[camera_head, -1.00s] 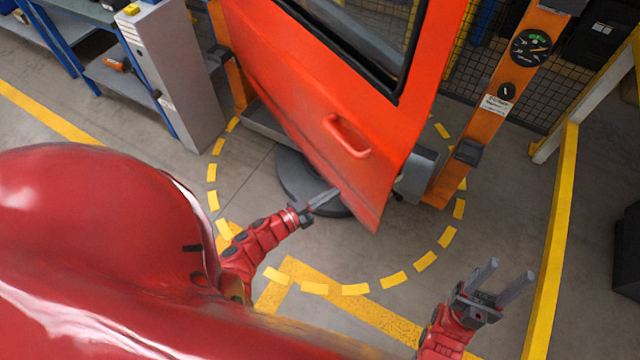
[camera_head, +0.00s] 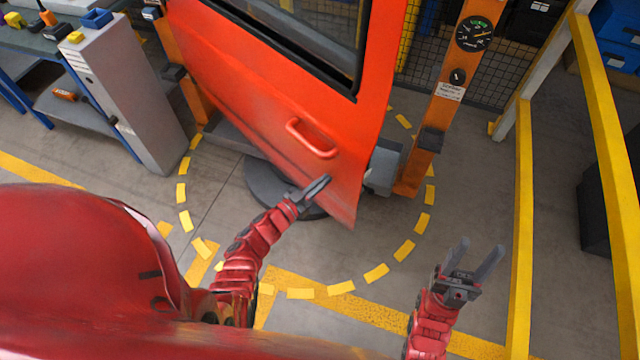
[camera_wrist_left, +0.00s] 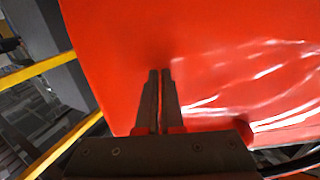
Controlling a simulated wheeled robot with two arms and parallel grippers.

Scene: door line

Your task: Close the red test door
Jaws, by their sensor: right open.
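The red test door (camera_head: 250,100) stands ajar in the head view, its free lower corner swung out from the orange post. Its red handle (camera_head: 312,138) is on the outer panel. My left gripper (camera_head: 322,184) is just below the handle, with its fingertips at the panel near the free edge; whether they touch is unclear. In the left wrist view the red panel (camera_wrist_left: 230,60) fills most of the picture, and the left fingers (camera_wrist_left: 160,75) lie together with nothing between them. My right gripper (camera_head: 474,256) is open and empty, right of the door.
The orange post (camera_head: 440,110) with a gauge stands right of the door. A grey cabinet (camera_head: 125,95) and a workbench are at left. A yellow rail (camera_head: 522,230) runs along the right. A dashed yellow floor ring (camera_head: 341,288) surrounds the door area.

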